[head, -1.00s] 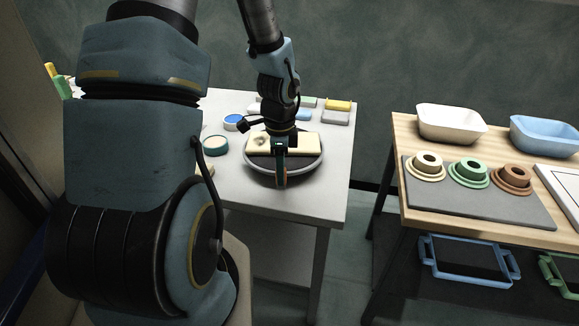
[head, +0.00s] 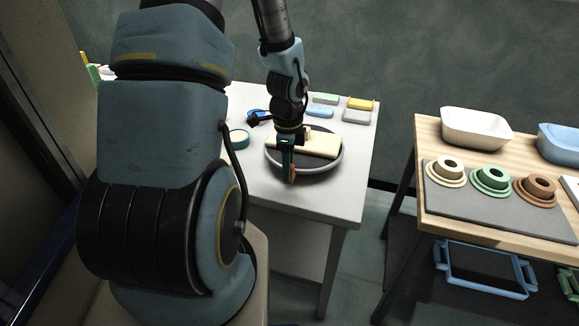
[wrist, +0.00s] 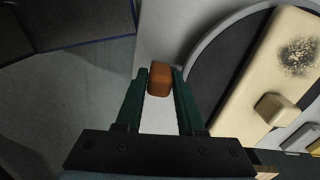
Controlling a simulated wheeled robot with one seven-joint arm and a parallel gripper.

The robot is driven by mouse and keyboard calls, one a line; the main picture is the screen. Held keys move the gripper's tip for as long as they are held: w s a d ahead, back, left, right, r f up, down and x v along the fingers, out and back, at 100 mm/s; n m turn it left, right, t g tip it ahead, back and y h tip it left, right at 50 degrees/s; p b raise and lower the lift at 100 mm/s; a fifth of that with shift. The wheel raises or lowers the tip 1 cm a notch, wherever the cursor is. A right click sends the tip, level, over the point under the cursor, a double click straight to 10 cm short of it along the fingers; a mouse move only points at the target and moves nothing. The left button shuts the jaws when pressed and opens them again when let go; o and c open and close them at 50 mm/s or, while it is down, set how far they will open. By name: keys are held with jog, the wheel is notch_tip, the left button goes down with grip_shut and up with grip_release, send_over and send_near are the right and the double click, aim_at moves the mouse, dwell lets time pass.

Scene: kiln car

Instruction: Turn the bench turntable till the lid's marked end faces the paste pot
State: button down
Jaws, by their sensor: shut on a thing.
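The round grey turntable (head: 330,164) stands on the white bench. A cream lid (head: 322,146) with a block knob lies across it. In the wrist view, the lid (wrist: 258,72) has a dark speckled mark (wrist: 298,57) near one end; my arm hides that end in the head view. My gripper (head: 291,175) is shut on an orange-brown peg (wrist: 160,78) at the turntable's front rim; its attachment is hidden. A teal-sided round pot (head: 238,138) stands left of the turntable. I cannot tell which is the paste pot.
Coloured blocks (head: 357,116) lie at the bench's back right. A wooden table (head: 430,128) to the right holds basins and flanged rings on a grey mat. A gap of floor separates it from the bench (head: 345,200).

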jog(key=shift+w+a, duration=0.1)
jog(key=c, duration=0.6)
grip_release()
jog(key=shift+o, duration=0.2)
notch_tip(320, 180, up, 11)
jog(key=shift+f, duration=0.1)
